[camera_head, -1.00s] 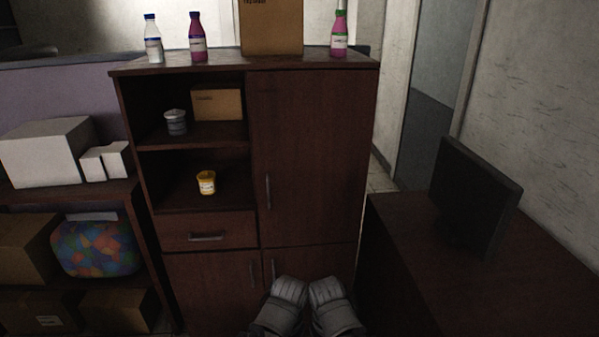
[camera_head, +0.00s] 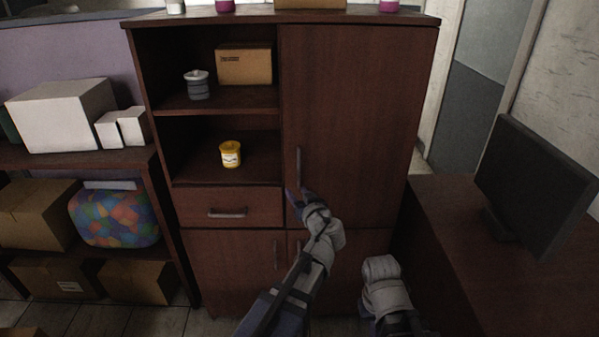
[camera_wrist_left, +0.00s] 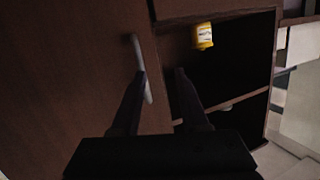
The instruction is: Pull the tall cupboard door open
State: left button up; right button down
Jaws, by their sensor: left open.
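The tall cupboard door (camera_head: 350,110) is dark brown, closed, and fills the upper right of the cupboard. Its upright metal handle (camera_head: 298,165) is near the door's left edge. My left gripper (camera_head: 298,193) is just below the handle in the head view. In the left wrist view, my left gripper (camera_wrist_left: 160,74) is open, and the handle (camera_wrist_left: 138,55) runs down beside the left finger's tip. I cannot tell whether they touch. My right gripper (camera_head: 382,275) is low in front of the cupboard's lower right part; its fingers are not clear.
Open shelves left of the door hold a yellow tub (camera_head: 230,154), a grey jar (camera_head: 197,85) and a cardboard box (camera_head: 244,64). A drawer (camera_head: 228,208) is below them. A desk (camera_head: 450,215) with a monitor (camera_head: 530,185) stands close on the right.

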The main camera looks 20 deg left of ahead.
aim_at(299, 165)
pick_arm(q)
jog(key=shift+w+a+r+t+h+b, duration=0.15)
jog(key=shift+w+a+r+t, duration=0.35)
jog(key=shift+w, duration=1.25)
jog(key=shift+w+a+r+t+h+b, duration=0.1)
jog(key=shift+w+a+r+t, duration=0.35)
jog(key=shift+w, duration=1.25)
jog(key=shift+w+a+r+t+h+b, duration=0.15)
jog(key=shift+w+a+r+t, duration=0.35)
jog(key=shift+w, duration=1.25)
jog(key=shift+d+r, duration=0.15)
jog(key=shift+r, duration=0.05)
grip_shut()
